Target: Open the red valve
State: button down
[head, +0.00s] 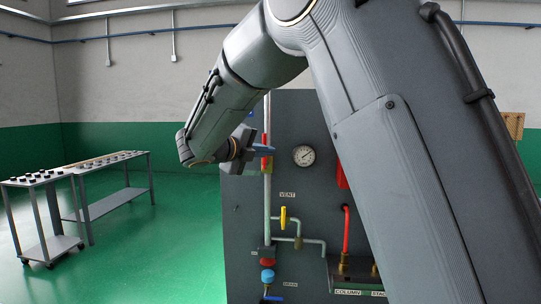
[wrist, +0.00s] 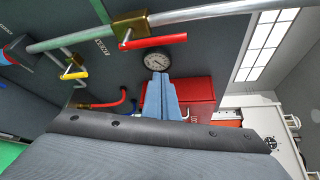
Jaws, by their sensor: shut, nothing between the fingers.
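The red valve has a red lever handle (wrist: 155,42) on a brass body (wrist: 131,24) set in a pale pipe (wrist: 215,13). In the wrist view the lever runs about parallel to the pipe. In the head view the red lever (head: 264,163) stands along the upright pipe, partly covered by my gripper (head: 273,150). My gripper's blue fingers (wrist: 161,78) are together with nothing between them. In the wrist view their tips point toward the gauge, and a gap shows between them and the lever. I cannot tell the depth between fingers and lever.
A dark panel (head: 246,215) carries a gauge (head: 304,155), a yellow valve handle (head: 283,217), a red knob (head: 268,262), a blue knob (head: 267,276) and a red hose (head: 346,228). A red box (wrist: 198,92) shows beyond the fingers. Tables (head: 112,195) stand left; the green floor between is clear.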

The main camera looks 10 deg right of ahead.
jog(key=v, duration=0.1)
jog(key=b+v, duration=0.1)
jog(key=v, duration=0.1)
jog(key=f+v, duration=0.1)
jog(key=v, duration=0.1)
jog(key=shift+r, duration=0.1)
jog(key=s+d+f+m+g+y+b, duration=0.1)
jog(key=s+d+f+m+g+y, duration=0.15)
jog(key=s+f+m, duration=0.4)
jog(key=s+d+f+m+g+y+b, duration=0.1)
jog(key=s+d+f+m+g+b, duration=0.2)
jog(key=f, duration=0.7)
jog(key=s+d+f+m+g+y, duration=0.2)
jog(key=s+d+f+m, duration=0.15)
jog(key=f+m, duration=0.4)
jog(key=s+a+f+m+g+y+b, duration=0.1)
jog(key=s+f+m+y+b, duration=0.2)
jog(key=s+f+m, duration=1.3)
jog(key=f+m+y, duration=0.1)
jog(key=m+y, duration=0.2)
jog(key=m, duration=0.4)
jog(key=shift+a+f+m+b, duration=0.2)
jog(key=shift+a+m+b, duration=0.15)
jog(key=shift+a+m, duration=0.05)
jog(key=shift+d+g+y, duration=0.15)
jog(key=shift+g+y, duration=0.1)
